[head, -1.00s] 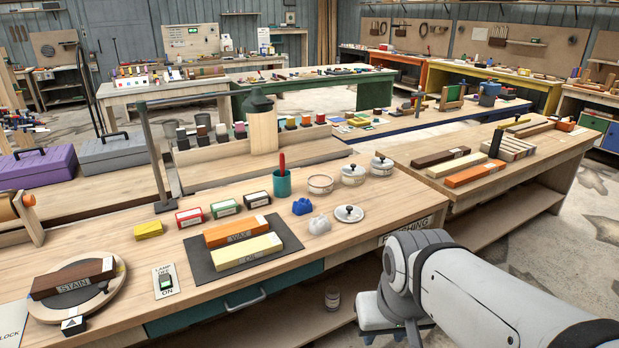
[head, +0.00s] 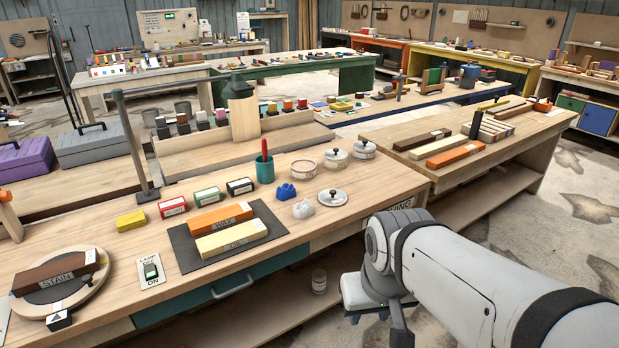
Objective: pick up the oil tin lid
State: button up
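A round pale lid with a dark knob (head: 332,198) lies on the wooden bench top, right of the white crumpled cloth. An open round tin (head: 303,168) without a lid stands behind it. Two similar tins, (head: 336,158) and (head: 363,149), stand to its right with knobbed lids on. I cannot read the tins' labels, so which one is the oil tin is unclear. My gripper (head: 378,302) is only partly in view, low in front of the bench and apart from the lid.
A blue cloth (head: 286,191), a white cloth (head: 303,208) and a teal cup (head: 264,168) stand near the lid. A dark mat (head: 190,253) holds orange and yellow blocks. Bare bench top lies right of the lid. Another bench (head: 400,146) stands to the right.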

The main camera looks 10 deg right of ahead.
aim_at(330, 197)
jog(key=z, duration=0.2)
jog(key=i, duration=0.9)
jog(key=z, duration=0.4)
jog(key=i, duration=0.95)
jog(key=z, duration=0.25)
